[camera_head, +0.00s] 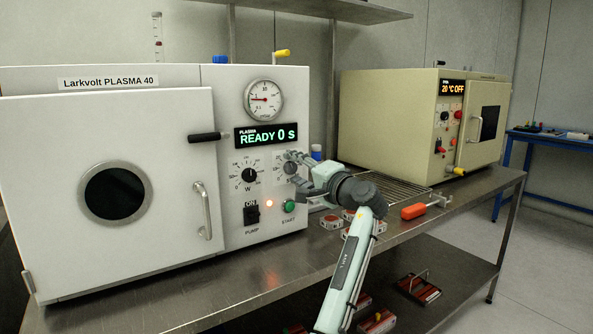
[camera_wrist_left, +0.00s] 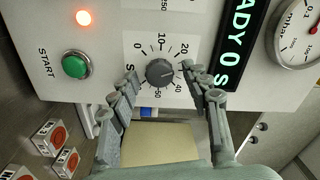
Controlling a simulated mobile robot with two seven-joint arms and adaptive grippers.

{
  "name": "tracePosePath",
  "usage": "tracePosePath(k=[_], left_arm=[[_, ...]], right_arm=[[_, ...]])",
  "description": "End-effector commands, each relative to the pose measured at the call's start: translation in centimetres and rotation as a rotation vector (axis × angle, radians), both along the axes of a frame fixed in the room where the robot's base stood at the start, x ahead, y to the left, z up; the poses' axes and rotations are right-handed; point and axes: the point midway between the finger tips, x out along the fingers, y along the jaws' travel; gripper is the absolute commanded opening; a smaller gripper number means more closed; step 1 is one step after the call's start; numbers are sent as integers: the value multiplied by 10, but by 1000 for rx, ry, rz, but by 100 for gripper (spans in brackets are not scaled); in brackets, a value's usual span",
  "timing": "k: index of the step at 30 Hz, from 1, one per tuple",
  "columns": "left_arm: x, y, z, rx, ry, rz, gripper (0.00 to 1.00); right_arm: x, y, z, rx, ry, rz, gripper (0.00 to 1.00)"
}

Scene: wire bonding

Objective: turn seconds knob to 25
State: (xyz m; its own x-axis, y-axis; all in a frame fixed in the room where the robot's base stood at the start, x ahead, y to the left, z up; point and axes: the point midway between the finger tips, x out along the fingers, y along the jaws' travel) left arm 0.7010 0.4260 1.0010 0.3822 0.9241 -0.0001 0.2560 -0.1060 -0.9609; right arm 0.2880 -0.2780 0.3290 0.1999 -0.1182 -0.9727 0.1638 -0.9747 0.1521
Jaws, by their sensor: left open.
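The seconds knob (camera_wrist_left: 159,72) is a dark grey round knob on a white dial plate, near the middle of the left wrist view. In the head view the knob (camera_head: 290,168) is partly covered by my gripper. My left gripper (camera_head: 298,158) is at the front panel of the white plasma machine. In the wrist view its fingers (camera_wrist_left: 159,77) are open, one on each side of the knob, with gaps visible beside it. I cannot tell the knob's exact setting. The display (camera_head: 267,135) reads READY 0 S. My right gripper is not in view.
The power knob (camera_head: 249,175), black pump switch (camera_head: 252,214) and green start button (camera_head: 289,206) are close by. A gauge (camera_head: 263,100) sits above. A wire rack (camera_head: 395,193), small red-and-white boxes (camera_head: 331,222) and an orange-handled tool (camera_head: 414,211) lie on the bench to the right.

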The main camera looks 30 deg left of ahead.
Motion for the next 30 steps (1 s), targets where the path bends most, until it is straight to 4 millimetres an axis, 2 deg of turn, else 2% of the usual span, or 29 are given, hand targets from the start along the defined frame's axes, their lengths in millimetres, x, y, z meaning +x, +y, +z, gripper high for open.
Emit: tracePosePath(k=[5,12,18,22,30], left_arm=[[-7,-21,-1,-2,0,-4,48],[-28,-69,-1,-3,1,-4,48],[-40,-99,-1,-1,1,-2,48],[-44,-108,-1,-2,1,-2,48],[-46,-110,0,-1,0,0,48]], right_arm=[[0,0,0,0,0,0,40],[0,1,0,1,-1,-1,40],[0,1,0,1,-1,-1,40],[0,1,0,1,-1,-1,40],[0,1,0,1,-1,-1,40]])
